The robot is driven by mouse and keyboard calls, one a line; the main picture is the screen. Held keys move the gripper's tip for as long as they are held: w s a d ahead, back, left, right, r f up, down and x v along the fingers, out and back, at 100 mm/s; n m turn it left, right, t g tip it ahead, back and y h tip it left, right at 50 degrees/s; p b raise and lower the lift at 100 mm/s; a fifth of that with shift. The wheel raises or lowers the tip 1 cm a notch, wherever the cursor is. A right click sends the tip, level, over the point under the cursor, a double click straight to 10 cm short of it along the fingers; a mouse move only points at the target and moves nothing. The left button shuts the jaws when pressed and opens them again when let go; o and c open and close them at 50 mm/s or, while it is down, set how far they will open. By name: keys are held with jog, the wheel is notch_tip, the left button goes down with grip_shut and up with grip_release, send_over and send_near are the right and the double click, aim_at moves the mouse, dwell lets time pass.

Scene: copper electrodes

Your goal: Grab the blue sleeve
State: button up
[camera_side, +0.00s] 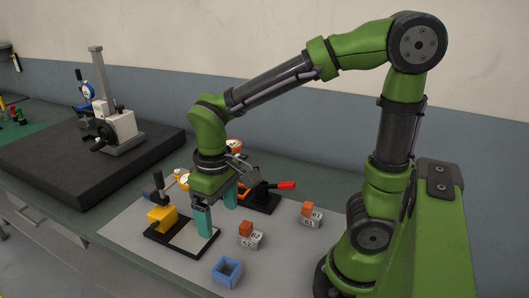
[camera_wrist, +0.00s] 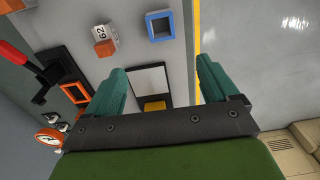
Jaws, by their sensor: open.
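The blue sleeve (camera_side: 227,271) is a square, hollow block standing on the grey mat near the front edge in the side view. In the wrist view the blue sleeve (camera_wrist: 160,26) shows its dark square opening near the top centre. My gripper (camera_side: 217,211) has two teal fingers, spread apart and empty. It hangs above the black-framed plate, behind the sleeve and a little to its left in the side view. In the wrist view my gripper (camera_wrist: 163,76) has its fingers apart, with the sleeve beyond their tips and touching neither.
Beneath my gripper is a black-framed plate (camera_side: 190,241) with a yellow block (camera_side: 162,218) and a post. White numbered blocks with orange pieces (camera_side: 246,229) stand right of it. A red-handled clamp (camera_side: 265,192) is behind. Grey mat (camera_side: 190,282) around the sleeve is clear.

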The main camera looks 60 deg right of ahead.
send_over(223, 265)
jog(key=s, duration=0.1)
notch_tip(223, 265, down, 11)
jog(key=shift+a+r, duration=0.15)
jog(key=shift+a+f, duration=0.2)
jog(key=shift+f, duration=1.25)
jog(key=shift+a+f, duration=0.2)
jog(key=shift+f, duration=1.25)
jog(key=shift+w, duration=0.1)
jog(key=shift+c, duration=0.4)
jog(key=c, duration=1)
